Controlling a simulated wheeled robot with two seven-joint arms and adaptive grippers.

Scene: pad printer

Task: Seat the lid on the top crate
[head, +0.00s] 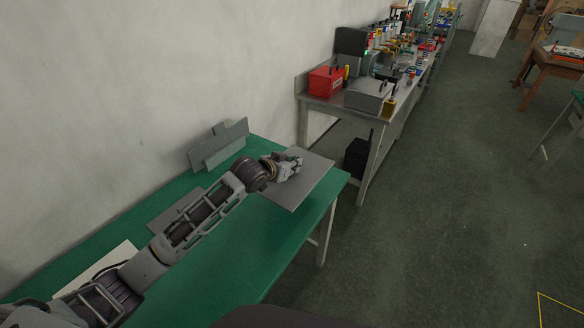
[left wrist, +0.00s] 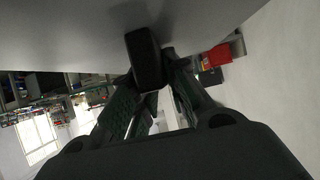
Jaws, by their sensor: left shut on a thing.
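My left gripper (head: 292,166) reaches in over the far right end of the green table. It is shut on the dark handle of a flat grey lid (head: 312,184). In the left wrist view the lid (left wrist: 70,40) fills the top as a broad grey panel. Its black handle (left wrist: 146,60) sits between the fingers (left wrist: 152,100). The lid looks roughly level in the head view. I cannot make out any crate; the lid may hide one, and I cannot tell whether the lid touches anything below. My right gripper is not in view.
The green table (head: 250,240) stands along the wall. Upright grey plates (head: 218,145), a flat grey piece (head: 172,212) and a white sheet (head: 108,262) are on it. Beyond is a bench with a red box (head: 326,81) and a grey box (head: 366,96).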

